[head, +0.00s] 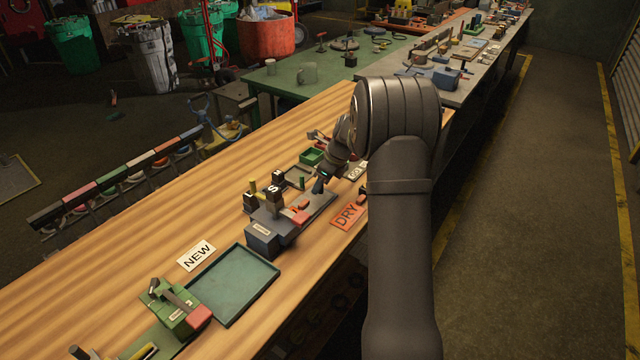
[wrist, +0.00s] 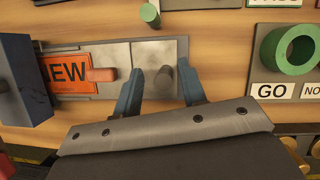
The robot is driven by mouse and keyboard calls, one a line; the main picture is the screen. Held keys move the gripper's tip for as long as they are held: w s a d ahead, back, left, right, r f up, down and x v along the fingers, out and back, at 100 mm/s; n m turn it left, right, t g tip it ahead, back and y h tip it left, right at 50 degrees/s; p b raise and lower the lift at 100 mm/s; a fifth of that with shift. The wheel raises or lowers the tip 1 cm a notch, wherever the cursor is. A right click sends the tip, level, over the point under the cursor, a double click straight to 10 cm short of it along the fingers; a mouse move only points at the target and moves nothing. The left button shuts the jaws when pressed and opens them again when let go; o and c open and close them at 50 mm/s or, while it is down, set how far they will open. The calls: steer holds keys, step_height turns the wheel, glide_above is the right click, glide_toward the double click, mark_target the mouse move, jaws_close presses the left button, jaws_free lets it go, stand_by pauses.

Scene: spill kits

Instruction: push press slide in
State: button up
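The press (head: 272,232) is a blue-grey block fixture on a long grey base on the wooden bench in the head view. Its slide (wrist: 145,55) is a flat grey metal plate with an upright grey knob (wrist: 164,80) in the wrist view. My gripper (wrist: 162,92) has its two blue fingers apart, one on each side of the knob, with gaps visible. In the head view my gripper (head: 320,184) is low over the right end of the base, partly hidden by my arm. An orange card (wrist: 68,74) with letters reading "EW" lies left of the slide, beside a red peg (wrist: 102,75).
A dark blue block (wrist: 22,80) stands at the left in the wrist view. A green ring (wrist: 290,48) and a "GO" label (wrist: 272,91) are at the right. A green tray (head: 235,285) and a green fixture (head: 178,308) stand nearer in the head view.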

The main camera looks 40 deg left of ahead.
steer(key=v, duration=1.6)
steer(key=shift+d+r, duration=0.15)
steer(key=shift+r, duration=0.15)
steer(key=shift+s, duration=0.1)
steer(key=x, duration=1.7)
steer(key=shift+f, duration=0.2)
steer(key=shift+r, duration=0.1)
